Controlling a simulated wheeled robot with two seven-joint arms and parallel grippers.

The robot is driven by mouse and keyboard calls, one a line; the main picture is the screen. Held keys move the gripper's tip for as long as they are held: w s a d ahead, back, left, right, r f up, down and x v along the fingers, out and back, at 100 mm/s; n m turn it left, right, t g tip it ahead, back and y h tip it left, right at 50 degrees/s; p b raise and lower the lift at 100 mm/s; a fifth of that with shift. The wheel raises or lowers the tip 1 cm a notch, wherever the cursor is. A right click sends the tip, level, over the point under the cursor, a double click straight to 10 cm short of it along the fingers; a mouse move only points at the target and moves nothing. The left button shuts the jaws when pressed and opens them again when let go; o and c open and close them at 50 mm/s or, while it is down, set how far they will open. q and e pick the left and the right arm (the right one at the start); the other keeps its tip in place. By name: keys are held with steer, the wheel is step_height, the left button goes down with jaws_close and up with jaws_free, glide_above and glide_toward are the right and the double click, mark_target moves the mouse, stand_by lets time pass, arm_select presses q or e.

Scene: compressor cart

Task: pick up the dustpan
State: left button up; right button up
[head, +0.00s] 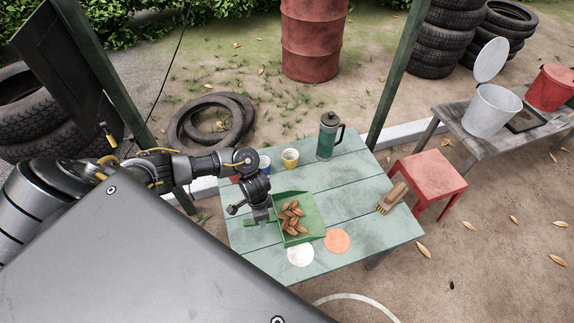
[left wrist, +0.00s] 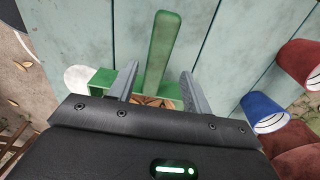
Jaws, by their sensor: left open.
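The green dustpan (head: 314,224) lies on the pale green table (head: 365,175) with a heap of brown leaf-like pieces (head: 291,216) in it. Its handle points left in the head view. My left gripper (head: 262,219) is over the handle side of the dustpan. In the left wrist view the green handle (left wrist: 164,48) stands between the two fingers of the open gripper (left wrist: 157,78), with gaps on both sides. The pan is mostly hidden behind the gripper body there. I cannot tell the gripper's exact height over the handle. My right gripper is not in view.
A brush (head: 392,197) lies at the right. A white disc (head: 300,254) and an orange disc (head: 337,241) lie near the front.

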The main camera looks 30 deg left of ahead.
arm_select(q)
steer(key=f, duration=0.1)
steer(key=f+b, duration=0.1)
steer(key=f, duration=0.3)
steer(key=shift+s+d, duration=0.1)
steer(key=shift+d, duration=0.2)
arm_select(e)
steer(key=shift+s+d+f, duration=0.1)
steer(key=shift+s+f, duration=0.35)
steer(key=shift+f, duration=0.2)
arm_select(q)
steer(key=c, duration=1.1)
steer(key=shift+o, duration=0.2)
steer(key=shift+r, duration=0.1)
